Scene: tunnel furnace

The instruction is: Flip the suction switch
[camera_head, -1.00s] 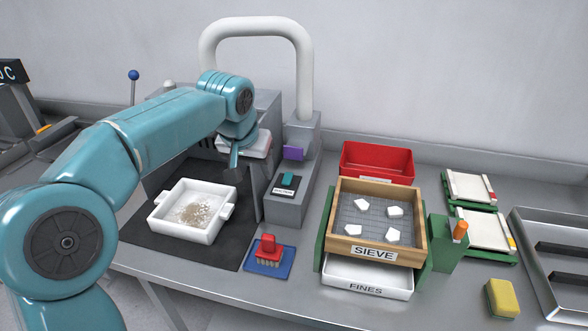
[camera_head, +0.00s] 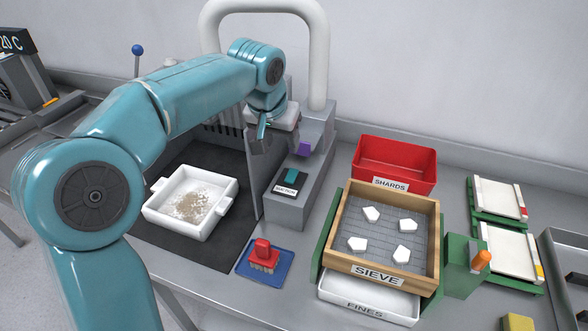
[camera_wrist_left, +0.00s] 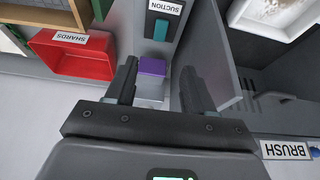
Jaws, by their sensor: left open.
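The suction switch (camera_head: 290,177) is a teal rocker on a dark plate labelled SUCTION, on the low front of the grey suction unit (camera_head: 310,185). In the left wrist view the teal switch (camera_wrist_left: 160,29) is near the top, beyond my fingertips, with its label above it. My left gripper (camera_head: 266,140) hangs above and behind the switch, apart from it. In the left wrist view my left gripper (camera_wrist_left: 155,80) is open and empty, with a purple block (camera_wrist_left: 152,67) on the unit showing between its fingers. My right gripper is not in view.
A white pipe (camera_head: 318,60) rises behind the unit. A white tray (camera_head: 190,228) with debris stands on a dark mat left. A red brush (camera_head: 263,252) lies on a blue pad in front. The wooden sieve (camera_head: 345,225) and red SHARDS bin (camera_head: 395,150) stand right.

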